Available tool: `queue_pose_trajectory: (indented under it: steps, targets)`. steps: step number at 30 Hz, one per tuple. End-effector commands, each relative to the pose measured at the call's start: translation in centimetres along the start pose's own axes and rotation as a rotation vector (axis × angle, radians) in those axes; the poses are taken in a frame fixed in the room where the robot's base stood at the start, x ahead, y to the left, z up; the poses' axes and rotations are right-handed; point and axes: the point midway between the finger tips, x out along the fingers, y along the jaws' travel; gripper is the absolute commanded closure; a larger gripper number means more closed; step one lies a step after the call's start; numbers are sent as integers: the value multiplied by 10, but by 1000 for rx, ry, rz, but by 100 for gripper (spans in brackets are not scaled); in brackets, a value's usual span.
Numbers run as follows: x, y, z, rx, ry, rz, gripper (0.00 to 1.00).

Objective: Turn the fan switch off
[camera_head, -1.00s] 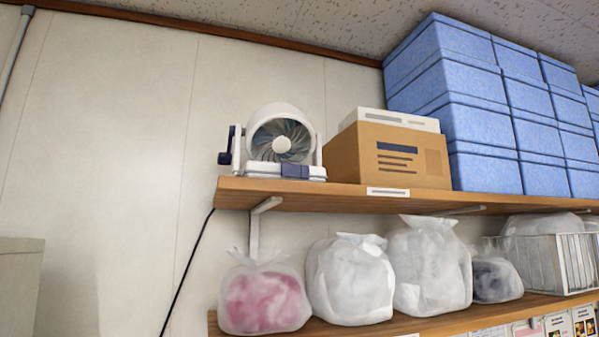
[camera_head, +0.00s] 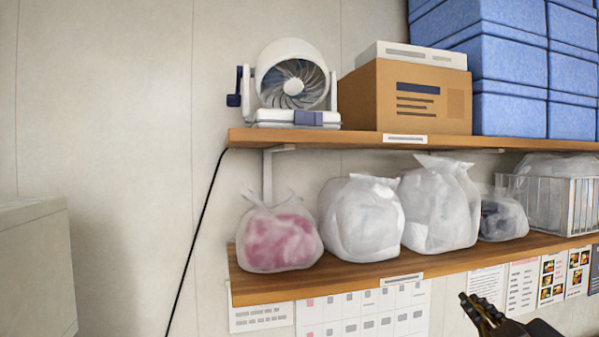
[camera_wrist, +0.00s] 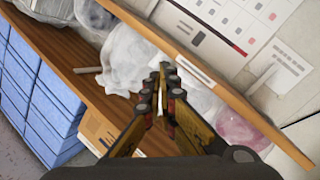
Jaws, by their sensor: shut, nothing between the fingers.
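A white fan (camera_head: 291,80) with a round grille stands at the left end of the upper shelf in the head view. A dark blue switch block (camera_head: 308,118) sits at the front of its base, and a dark blue knob (camera_head: 234,100) is on its left side. I cannot tell the switch's position. My gripper (camera_head: 470,299) is at the lower right of the head view, below the lower shelf and well apart from the fan. In the wrist view my gripper (camera_wrist: 164,72) is shut and empty. The fan does not show clearly there.
The upper shelf (camera_head: 370,140) also holds a cardboard box (camera_head: 424,98) and stacked blue boxes (camera_head: 508,115). The lower shelf (camera_head: 330,280) holds several plastic bags (camera_head: 362,220) and a wire basket (camera_head: 570,200). A black cord (camera_head: 198,235) hangs at the left. A beige cabinet (camera_head: 35,265) stands at far left.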

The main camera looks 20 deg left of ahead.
Motion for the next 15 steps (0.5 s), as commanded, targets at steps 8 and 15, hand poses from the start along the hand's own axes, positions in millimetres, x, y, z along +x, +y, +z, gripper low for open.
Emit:
queue_pose_trajectory:
  steps: [8,15]
  targets:
    - [19,30,-178,-257,455,37,100]
    - [-11,21,-315,-467,903,48,100]
